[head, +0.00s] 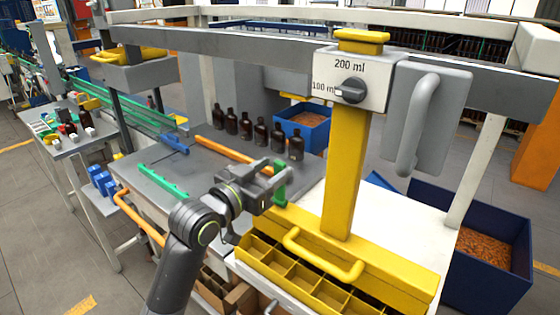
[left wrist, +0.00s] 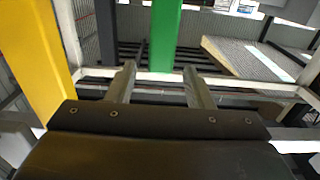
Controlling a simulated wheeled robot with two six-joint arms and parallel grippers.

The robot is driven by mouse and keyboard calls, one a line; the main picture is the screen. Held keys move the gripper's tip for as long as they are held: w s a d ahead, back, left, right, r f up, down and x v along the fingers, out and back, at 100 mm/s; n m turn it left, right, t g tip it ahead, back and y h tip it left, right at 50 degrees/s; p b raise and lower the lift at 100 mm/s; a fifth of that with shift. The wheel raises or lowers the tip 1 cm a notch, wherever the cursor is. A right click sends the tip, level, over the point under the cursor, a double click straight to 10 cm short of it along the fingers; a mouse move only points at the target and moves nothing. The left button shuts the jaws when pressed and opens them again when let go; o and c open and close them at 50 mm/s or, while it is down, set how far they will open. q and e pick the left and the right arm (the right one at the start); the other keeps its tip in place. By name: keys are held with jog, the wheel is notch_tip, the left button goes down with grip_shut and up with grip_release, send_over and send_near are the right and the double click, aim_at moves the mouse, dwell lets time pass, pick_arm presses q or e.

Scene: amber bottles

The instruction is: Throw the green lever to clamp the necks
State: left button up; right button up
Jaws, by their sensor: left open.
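The green lever (head: 280,183) stands upright beside the yellow post, partly hidden by my left gripper (head: 268,178). In the left wrist view the green lever (left wrist: 165,38) rises just beyond and between the tips of my open left gripper (left wrist: 160,70). The fingers point at it, and I cannot tell whether they touch it. Several amber bottles (head: 261,132) stand upright in a row on the grey table, behind the gripper. My right gripper is not in view.
A yellow post (head: 345,180) with a 200 ml dial box (head: 350,80) stands right of the lever. A yellow divided tray (head: 290,270) lies in front. An orange bar (head: 235,149) and a green bar (head: 163,182) lie on the grey table. Blue crates (head: 490,250) stand right.

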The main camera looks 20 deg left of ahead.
aim_at(278, 166)
pick_arm(q)
jog(key=shift+x, duration=1.6)
jog(key=shift+c, duration=0.5)
grip_shut()
